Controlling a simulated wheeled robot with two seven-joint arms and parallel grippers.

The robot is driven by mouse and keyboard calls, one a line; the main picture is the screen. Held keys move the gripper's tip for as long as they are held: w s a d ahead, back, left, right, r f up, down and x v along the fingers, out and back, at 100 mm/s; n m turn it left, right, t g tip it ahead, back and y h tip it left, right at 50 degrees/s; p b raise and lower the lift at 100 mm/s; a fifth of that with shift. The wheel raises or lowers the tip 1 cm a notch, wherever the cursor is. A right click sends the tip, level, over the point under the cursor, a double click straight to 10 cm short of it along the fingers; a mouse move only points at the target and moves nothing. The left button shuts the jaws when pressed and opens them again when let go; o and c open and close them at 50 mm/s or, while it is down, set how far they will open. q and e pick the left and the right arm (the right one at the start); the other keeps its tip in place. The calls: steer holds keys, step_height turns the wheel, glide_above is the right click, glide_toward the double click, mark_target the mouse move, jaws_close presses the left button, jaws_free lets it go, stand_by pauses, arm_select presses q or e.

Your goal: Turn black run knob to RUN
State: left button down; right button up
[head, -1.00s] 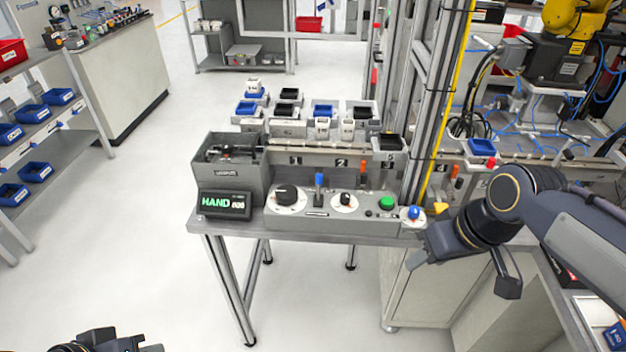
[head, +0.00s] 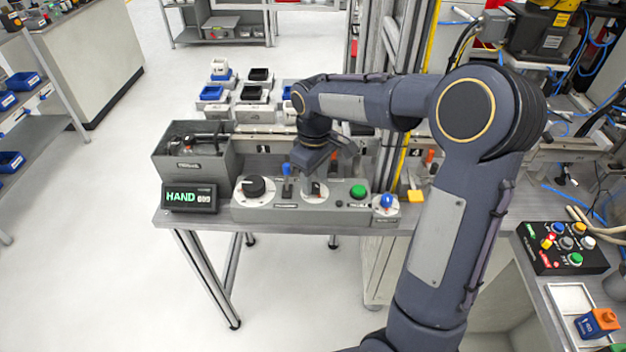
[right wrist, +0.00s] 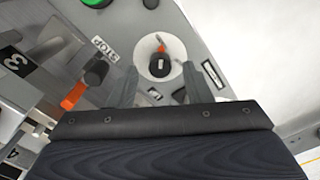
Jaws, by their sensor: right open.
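The black run knob (right wrist: 161,66) sits on a round white dial in the right wrist view, with an orange mark at its upper edge. In the head view the white dial (head: 311,198) is in the middle of the grey control panel (head: 262,214), partly hidden by my gripper. My right gripper (head: 315,181) is open and points down over it. In the wrist view its fingers are on either side of the knob; contact cannot be told. My left gripper is out of view.
A larger black knob (head: 254,187) and a blue-tipped lever (head: 287,188) are left of the dial. A green button (head: 358,191) and a blue knob (head: 387,201) are to the right. An orange lever (right wrist: 76,94) stands close to one finger. A HAND display (head: 189,198) is at left.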

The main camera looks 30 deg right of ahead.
steer(key=shift+f, duration=0.8)
jaws_close()
